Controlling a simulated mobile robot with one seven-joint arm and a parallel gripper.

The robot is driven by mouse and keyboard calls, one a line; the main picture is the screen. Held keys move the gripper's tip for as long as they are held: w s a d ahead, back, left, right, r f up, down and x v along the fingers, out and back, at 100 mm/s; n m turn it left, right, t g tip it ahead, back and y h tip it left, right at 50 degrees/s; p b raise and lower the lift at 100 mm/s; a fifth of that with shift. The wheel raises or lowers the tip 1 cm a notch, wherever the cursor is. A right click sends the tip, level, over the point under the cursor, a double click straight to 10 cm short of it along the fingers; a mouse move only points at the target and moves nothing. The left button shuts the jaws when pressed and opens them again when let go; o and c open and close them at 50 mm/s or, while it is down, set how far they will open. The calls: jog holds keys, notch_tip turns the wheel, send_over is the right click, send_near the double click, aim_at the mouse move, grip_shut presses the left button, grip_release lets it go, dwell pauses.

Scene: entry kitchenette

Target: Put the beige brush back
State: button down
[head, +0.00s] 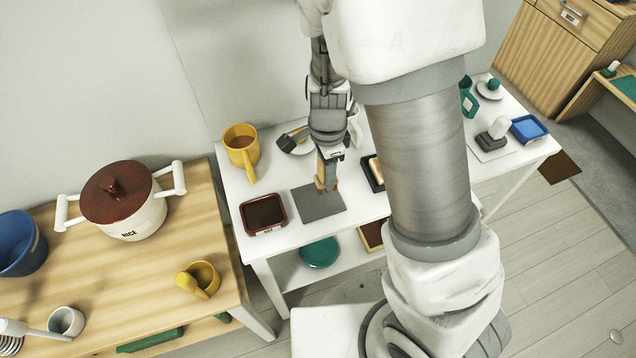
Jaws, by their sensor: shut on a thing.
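My gripper (328,158) points down over the white table, left of my own arm link. It is shut on a small tan-brown thing, which looks like the beige brush (325,183). The brush is mostly hidden by the fingers and is small in view. It is above or at a dark grey square mat (312,207); I cannot tell whether it touches the mat. A brown-rimmed tray (249,224) with a dark inside and a small label lies just left of the mat. A black-edged tray with a pale inside (375,172) is to the right, partly hidden by my arm.
A yellow mug (241,140) and a black-and-white item (293,139) stand behind the mat. A rice pot (130,215) is on the wooden table at left. A blue tray (528,128) is at the right end. A green round thing (320,252) lies on the lower shelf.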

aim_at(318, 178)
jog(key=shift+a+f, duration=0.5)
jog(key=shift+a, duration=0.35)
jog(key=shift+f, duration=1.8)
jog(key=shift+f, duration=0.1)
jog(key=shift+f+b, duration=0.15)
jog(key=shift+b, duration=0.15)
jog(key=shift+c, duration=2.1)
grip_release()
